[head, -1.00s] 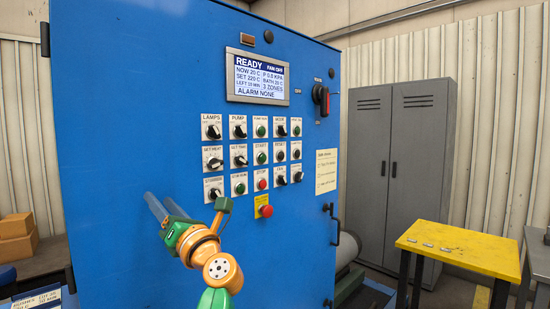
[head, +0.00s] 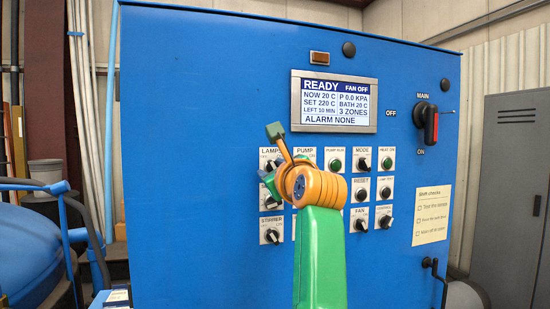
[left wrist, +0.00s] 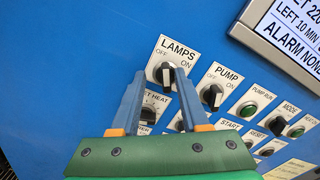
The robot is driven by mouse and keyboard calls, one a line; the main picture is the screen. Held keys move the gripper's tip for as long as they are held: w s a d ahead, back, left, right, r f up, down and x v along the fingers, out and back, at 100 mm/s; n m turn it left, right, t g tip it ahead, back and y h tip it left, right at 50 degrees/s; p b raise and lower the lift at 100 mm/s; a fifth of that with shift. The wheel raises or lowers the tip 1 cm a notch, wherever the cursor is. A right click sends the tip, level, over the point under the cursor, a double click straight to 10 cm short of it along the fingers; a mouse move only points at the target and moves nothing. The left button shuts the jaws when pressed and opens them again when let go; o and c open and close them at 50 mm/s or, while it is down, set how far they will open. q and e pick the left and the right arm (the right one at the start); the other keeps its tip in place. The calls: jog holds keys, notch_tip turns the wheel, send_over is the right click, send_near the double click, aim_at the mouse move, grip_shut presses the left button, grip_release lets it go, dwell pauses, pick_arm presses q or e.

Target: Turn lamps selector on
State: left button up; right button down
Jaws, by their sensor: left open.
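The lamps selector (left wrist: 167,75) is a black knob on a white plate marked LAMPS, OFF and ON, on the blue cabinet's panel. In the left wrist view its pointer stands closer to the OFF side, though its exact angle is hard to tell. My left gripper (left wrist: 160,74) is open, with one blue-grey finger on each side of the knob in the picture. I cannot tell whether the fingers touch it. In the head view the LAMPS plate (head: 268,151) is partly covered by my left arm and gripper (head: 266,182). My right gripper is not in view.
The pump selector (left wrist: 212,96) is close to the right of the lamps one, and the set heat knob (left wrist: 151,114) is just below. A display (head: 335,101) reads READY, ALARM NONE. The main switch (head: 426,122) is farther right. A blue rounded vessel (head: 35,245) stands left.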

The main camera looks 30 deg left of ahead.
pick_arm(q)
jog(key=shift+w, duration=0.35)
jog(key=shift+w+d+f, duration=0.1)
jog(key=shift+w+d, duration=0.1)
jog(key=shift+d, duration=0.2)
jog(key=shift+c, duration=0.2)
jog(key=shift+s+a, duration=0.1)
jog(key=shift+s, duration=0.1)
grip_shut()
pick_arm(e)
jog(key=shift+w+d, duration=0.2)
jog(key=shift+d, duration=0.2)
pick_arm(q)
jog(key=m, duration=0.5)
jog(key=shift+r+m, duration=0.25)
jog(key=shift+m, duration=0.15)
jog(key=m, duration=0.6)
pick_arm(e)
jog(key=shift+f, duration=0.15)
